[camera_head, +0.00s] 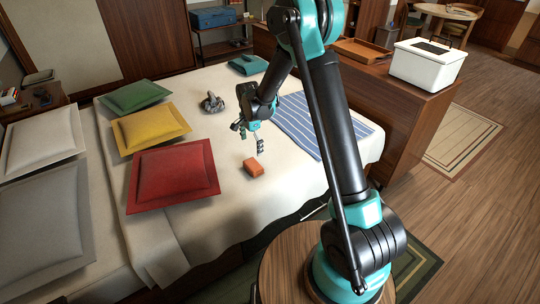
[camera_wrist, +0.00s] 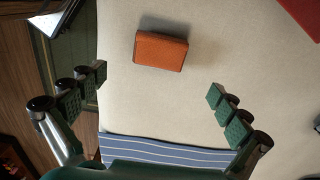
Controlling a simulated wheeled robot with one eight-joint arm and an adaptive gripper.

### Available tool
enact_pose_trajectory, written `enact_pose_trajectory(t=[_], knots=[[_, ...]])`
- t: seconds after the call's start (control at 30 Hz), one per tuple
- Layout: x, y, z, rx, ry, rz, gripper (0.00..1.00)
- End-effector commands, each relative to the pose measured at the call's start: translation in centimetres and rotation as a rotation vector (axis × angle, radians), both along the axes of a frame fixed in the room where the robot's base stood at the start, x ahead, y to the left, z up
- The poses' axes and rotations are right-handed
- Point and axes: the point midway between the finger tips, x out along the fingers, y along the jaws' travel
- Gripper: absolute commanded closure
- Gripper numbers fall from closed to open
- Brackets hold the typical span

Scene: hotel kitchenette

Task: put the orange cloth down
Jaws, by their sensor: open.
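The orange cloth (camera_head: 253,166) is a small folded block lying on the cream bed cover. In the wrist view the orange cloth (camera_wrist: 160,51) rests flat on the cover, beyond the fingertips and apart from them. My gripper (camera_head: 254,146) is over the bed, just behind the cloth in the head view. In the wrist view my gripper (camera_wrist: 160,88) has its two fingers spread wide, with nothing between them.
A blue striped runner (camera_head: 318,125) lies on the bed (camera_head: 230,205) to the right. Red (camera_head: 172,174), yellow (camera_head: 150,127) and green (camera_head: 135,95) cushions lie left. A dark grey object (camera_head: 213,102) and a folded teal item (camera_head: 248,64) lie farther back. Bare cover surrounds the cloth.

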Motion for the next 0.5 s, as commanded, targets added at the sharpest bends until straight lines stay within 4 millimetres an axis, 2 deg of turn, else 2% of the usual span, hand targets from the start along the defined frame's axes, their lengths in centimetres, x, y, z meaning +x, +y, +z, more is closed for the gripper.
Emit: enact_pose_trajectory(t=[0.13, 0.23, 0.37, 0.5], knots=[[-0.1, -0.4, 0.4, 0.001, -0.003, 0.008, 0.0], [-0.7, -1.8, 1.7, 0.007, -0.016, 0.042, 0.0], [-2.3, -5.4, 4.5, 0.017, -0.05, 0.133, 0.0], [-5.1, -9.8, 7.5, 0.021, -0.1, 0.26, 0.0]])
